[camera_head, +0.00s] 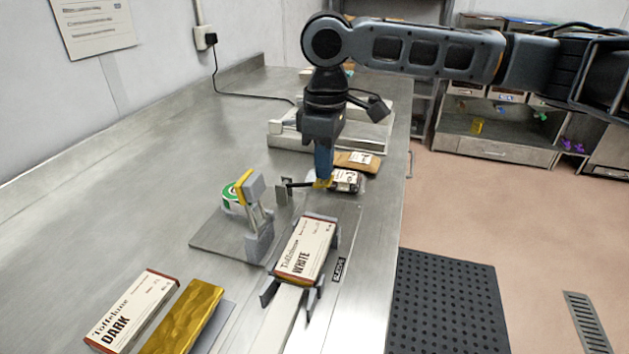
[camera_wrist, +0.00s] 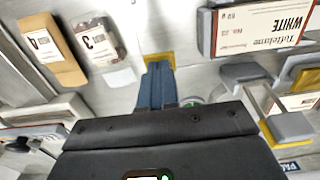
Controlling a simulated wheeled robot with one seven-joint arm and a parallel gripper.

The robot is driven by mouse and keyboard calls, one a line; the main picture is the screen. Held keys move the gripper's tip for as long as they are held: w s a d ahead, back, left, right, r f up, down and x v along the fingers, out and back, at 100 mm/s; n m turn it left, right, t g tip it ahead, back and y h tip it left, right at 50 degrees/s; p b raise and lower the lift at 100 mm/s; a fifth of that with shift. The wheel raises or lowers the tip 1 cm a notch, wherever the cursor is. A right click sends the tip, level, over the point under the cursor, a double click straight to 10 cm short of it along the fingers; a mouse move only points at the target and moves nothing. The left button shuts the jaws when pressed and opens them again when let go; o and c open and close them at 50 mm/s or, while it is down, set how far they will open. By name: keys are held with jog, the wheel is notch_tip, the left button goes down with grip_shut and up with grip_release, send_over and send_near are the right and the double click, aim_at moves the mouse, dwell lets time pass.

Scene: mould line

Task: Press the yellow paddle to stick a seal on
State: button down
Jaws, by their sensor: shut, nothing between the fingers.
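The yellow paddle (camera_head: 323,184) sits at the end of a dark lever beside the sealing stand. It also shows in the wrist view (camera_wrist: 152,57), just beyond my fingertips. My gripper (camera_head: 323,177) is shut and empty, pointing down right over the paddle; its blue fingers show in the wrist view (camera_wrist: 158,80). I cannot tell whether they touch the paddle. The stand's grey head (camera_head: 255,187) is upright, with a green and white roll (camera_head: 229,196) beside it. A Toffelime WHITE box (camera_head: 305,250) lies in a grey cradle right of the stand and shows no seal I can make out.
A dark pouch (camera_head: 347,181) and a brown pouch (camera_head: 356,161) lie close behind the paddle. A pale machine (camera_head: 283,136) stands further back. A DARK box (camera_head: 130,308) and a gold bar (camera_head: 182,320) lie at front left. The bench's left side is clear.

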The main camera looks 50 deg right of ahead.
aim_at(324, 183)
jog(key=shift+f+b, duration=1.15)
jog(key=shift+f, duration=1.45)
jog(key=shift+r, duration=0.15)
jog(key=shift+r+p, duration=4.75)
jog(key=shift+r, duration=0.2)
